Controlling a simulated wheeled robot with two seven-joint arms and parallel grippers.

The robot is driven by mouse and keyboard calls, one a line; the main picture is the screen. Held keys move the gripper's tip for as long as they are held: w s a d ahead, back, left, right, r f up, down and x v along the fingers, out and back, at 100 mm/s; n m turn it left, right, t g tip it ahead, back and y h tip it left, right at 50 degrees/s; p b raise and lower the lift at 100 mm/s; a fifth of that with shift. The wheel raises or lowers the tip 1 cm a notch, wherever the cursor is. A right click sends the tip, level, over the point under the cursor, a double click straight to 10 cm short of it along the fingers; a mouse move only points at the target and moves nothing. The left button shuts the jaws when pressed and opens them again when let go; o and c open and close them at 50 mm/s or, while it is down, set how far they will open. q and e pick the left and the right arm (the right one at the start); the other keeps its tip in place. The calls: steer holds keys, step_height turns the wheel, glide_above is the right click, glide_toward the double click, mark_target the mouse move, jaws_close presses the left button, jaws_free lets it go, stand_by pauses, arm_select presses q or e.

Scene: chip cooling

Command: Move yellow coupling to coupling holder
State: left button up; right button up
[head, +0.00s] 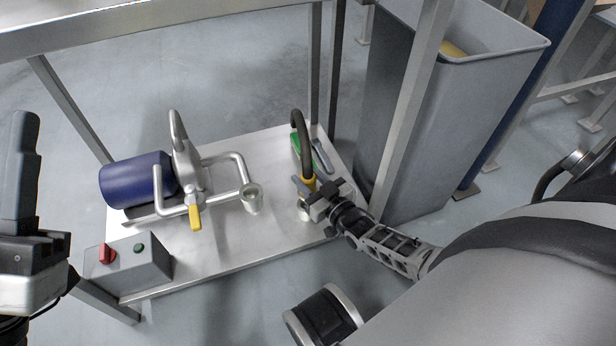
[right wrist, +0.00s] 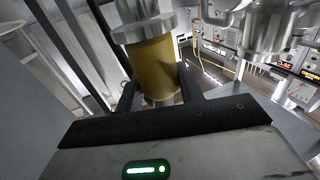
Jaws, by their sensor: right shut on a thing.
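My right gripper (head: 313,192) is shut on the yellow coupling (head: 309,183) at the right end of the metal table. A black curved hose (head: 298,128) rises from the coupling. In the right wrist view the yellow coupling (right wrist: 153,66) sits between the dark fingers (right wrist: 158,92), with a silver flange (right wrist: 145,26) at its end. In the head view a silver round part (head: 303,209) shows just below the coupling; I cannot tell whether it is a holder or the coupling's end. My left gripper (head: 20,185) is partly cut off at the left edge, away from the coupling.
A blue pump (head: 135,182) with silver pipes, an open pipe end (head: 252,199) and a yellow valve handle (head: 195,217) stands left of the coupling. A switch box (head: 130,265) is at the front left. A green item (head: 296,150) lies behind the hose. A grey bin (head: 420,150) and table posts stand right.

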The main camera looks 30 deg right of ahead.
steer(key=shift+w+f, duration=0.15)
steer(key=shift+w, duration=0.2)
steer(key=shift+a, duration=0.15)
steer(key=shift+s+p, duration=0.4)
steer(key=shift+p, duration=0.2)
stand_by(0.6)
steer(key=shift+w+f, duration=0.1)
steer(key=shift+f, duration=0.15)
stand_by(1.0)
steer(key=shift+a+f+b, duration=0.1)
steer(key=shift+f+b, duration=0.1)
steer(key=shift+b, duration=0.2)
steer(key=shift+r+p, duration=0.35)
steer(key=shift+p, duration=0.1)
